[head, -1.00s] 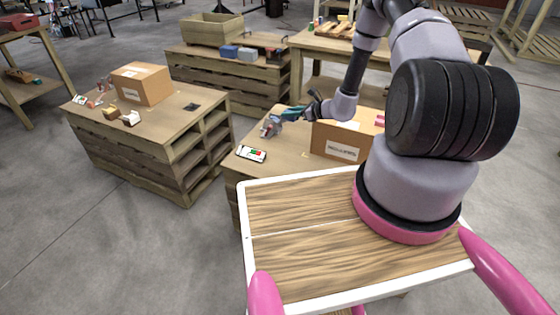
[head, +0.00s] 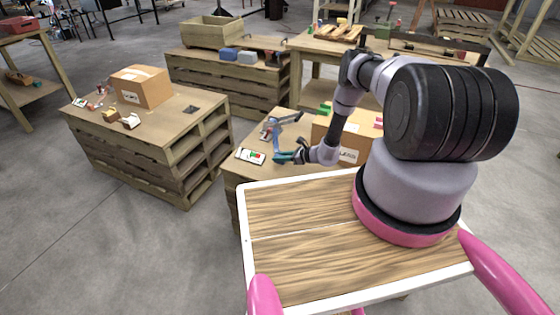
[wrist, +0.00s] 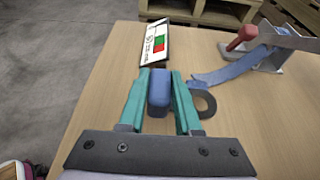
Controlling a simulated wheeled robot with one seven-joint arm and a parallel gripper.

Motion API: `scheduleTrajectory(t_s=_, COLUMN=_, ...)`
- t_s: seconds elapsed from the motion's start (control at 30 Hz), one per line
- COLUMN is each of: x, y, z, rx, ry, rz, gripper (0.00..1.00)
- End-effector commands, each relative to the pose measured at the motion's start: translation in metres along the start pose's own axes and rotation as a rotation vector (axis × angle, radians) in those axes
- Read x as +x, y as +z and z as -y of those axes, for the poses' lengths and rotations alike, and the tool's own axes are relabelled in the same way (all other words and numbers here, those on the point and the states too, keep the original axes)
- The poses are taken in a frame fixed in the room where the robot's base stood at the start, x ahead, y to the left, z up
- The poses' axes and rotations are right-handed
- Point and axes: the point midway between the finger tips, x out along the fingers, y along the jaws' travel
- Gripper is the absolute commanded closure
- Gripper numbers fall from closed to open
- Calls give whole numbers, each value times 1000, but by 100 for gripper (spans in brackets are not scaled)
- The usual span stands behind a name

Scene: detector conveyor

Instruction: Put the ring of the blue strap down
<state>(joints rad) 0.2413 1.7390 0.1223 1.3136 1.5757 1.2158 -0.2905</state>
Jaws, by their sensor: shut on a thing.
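My gripper (head: 280,157) is low over the near worktable, at its left part. In the wrist view its teal fingers (wrist: 160,80) are closed on a blue block-like piece (wrist: 159,94), which seems to be the end piece of the blue strap's ring. A dark ring (wrist: 205,103) shows just right of the right finger. The blue strap (wrist: 232,70) runs from beside the ring up to a grey fixture with a red knob (wrist: 242,38). The join between held piece, ring and strap is hidden by the right finger. I cannot tell whether the ring touches the table.
A white-framed panel (wrist: 153,45) with green and red marks lies just beyond the fingers. A cardboard box (head: 347,155) stands right of my gripper. The bare tabletop (wrist: 110,85) is clear to the left of the fingers. Another pallet table (head: 165,125) stands farther left.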

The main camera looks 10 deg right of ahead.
Motion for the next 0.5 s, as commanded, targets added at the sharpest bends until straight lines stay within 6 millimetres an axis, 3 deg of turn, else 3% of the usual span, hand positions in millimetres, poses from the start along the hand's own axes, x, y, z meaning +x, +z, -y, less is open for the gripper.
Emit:
scheduleTrajectory(t_s=0.17, x=7, y=-18, z=0, rx=0, ry=0, rz=0, gripper=100)
scheduleTrajectory(t_s=0.5, x=8, y=-20, z=0, rx=1, ry=-1, rz=1, gripper=100)
